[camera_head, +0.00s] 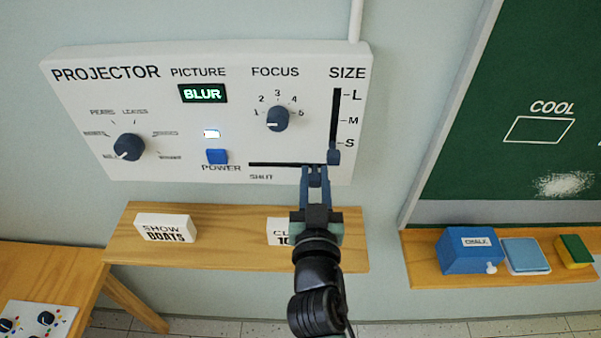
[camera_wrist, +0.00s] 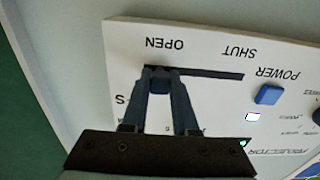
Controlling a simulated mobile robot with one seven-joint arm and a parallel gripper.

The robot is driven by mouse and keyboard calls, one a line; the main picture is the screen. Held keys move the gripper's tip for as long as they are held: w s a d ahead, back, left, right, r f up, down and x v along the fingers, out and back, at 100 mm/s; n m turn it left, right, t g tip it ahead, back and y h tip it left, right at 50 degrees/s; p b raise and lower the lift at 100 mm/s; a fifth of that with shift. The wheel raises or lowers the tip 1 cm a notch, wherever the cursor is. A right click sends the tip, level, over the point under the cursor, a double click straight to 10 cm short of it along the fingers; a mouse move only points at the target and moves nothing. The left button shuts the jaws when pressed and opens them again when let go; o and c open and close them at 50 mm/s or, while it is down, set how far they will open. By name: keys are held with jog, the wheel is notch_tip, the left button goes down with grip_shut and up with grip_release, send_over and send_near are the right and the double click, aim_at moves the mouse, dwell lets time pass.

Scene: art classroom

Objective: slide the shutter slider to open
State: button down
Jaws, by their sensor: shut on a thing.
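The white projector panel (camera_head: 220,120) hangs on the wall. Its horizontal shutter slot (camera_head: 275,164) runs along the lower right, with SHUT printed below its left end. In the wrist view, which shows the panel upside down, the slot (camera_wrist: 215,74) runs between the OPEN and SHUT labels. My gripper (camera_head: 314,170) is at the slot's right end. In the head view my gripper hides the slider and the OPEN label.
The blue size slider (camera_head: 333,156) sits close to the right of my gripper, below S. The focus knob (camera_head: 277,119) and power button (camera_head: 217,157) are nearby. The picture display (camera_head: 202,94) reads BLUR. A wooden shelf (camera_head: 220,255) with white blocks juts out below.

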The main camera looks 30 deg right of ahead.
jog(key=shift+s+d, duration=0.1)
jog(key=shift+d, duration=0.1)
jog(key=c, duration=0.7)
grip_release()
jog(key=shift+s+d, duration=0.1)
jog(key=shift+s+a+f+b, duration=0.15)
jog(key=shift+s+a+b, duration=0.3)
jog(key=shift+b, duration=0.05)
jog(key=b+v, duration=0.6)
jog(key=v, duration=0.5)
jog(key=shift+s+a, duration=0.2)
jog(key=shift+s, duration=0.05)
